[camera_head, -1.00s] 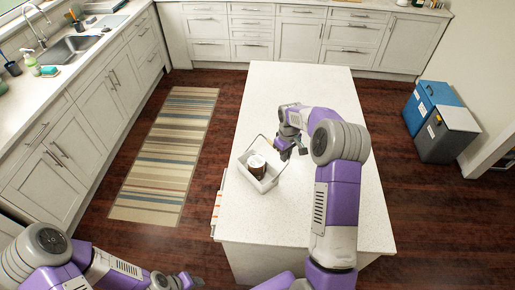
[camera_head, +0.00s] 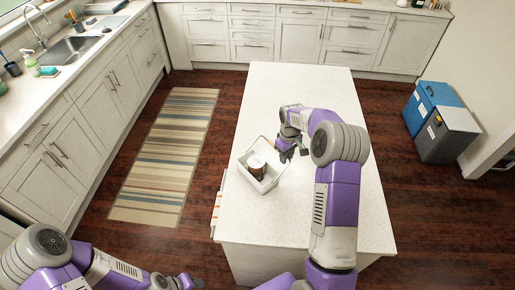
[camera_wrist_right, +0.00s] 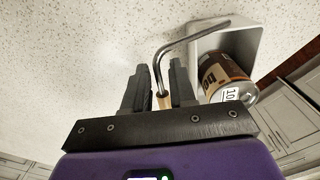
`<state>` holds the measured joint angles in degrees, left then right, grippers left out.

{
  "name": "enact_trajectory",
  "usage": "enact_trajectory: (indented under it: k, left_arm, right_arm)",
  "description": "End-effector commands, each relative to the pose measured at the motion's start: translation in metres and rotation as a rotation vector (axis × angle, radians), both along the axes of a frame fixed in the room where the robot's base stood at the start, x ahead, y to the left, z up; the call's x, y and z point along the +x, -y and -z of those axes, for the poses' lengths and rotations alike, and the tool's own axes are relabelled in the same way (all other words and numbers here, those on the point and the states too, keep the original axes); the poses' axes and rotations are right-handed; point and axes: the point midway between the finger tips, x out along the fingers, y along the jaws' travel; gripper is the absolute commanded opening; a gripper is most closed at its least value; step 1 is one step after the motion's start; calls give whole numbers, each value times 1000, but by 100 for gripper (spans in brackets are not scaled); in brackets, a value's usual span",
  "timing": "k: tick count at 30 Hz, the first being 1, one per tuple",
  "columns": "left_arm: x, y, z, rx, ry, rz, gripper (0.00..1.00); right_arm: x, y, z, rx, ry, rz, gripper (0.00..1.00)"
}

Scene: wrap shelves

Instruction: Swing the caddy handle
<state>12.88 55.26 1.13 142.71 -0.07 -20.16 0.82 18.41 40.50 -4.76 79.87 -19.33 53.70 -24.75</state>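The caddy (camera_head: 268,186) is a light grey open box on the white island, with a brown and white can (camera_head: 257,167) standing inside it. Its handle (camera_head: 263,137) is a thin metal bar raised over the box, leaning to the far right side. In the right wrist view the bent bar (camera_wrist_right: 190,38) runs from the caddy (camera_wrist_right: 240,38) to a wooden grip (camera_wrist_right: 163,101) between my fingers. My left gripper (camera_head: 188,284) is low at the bottom edge, far from the caddy, fingers unclear.
The island top (camera_head: 310,95) is bare beyond the caddy. The caddy stands near the island's left edge. A striped rug (camera_head: 165,155) lies on the floor at left, and blue and grey bins (camera_head: 447,135) stand at right.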

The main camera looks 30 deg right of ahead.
Motion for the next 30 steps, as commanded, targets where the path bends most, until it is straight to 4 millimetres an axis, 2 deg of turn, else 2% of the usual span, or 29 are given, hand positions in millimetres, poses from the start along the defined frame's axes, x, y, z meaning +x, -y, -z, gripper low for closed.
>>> enact_trajectory:
  k: [24,30]
  left_arm:
    - [0,0,-39,0,0,0,43]
    - [0,0,-45,0,0,0,43]
  right_arm:
    - [0,0,-60,-1,1,0,25]
    - [0,0,-68,-1,1,0,25]
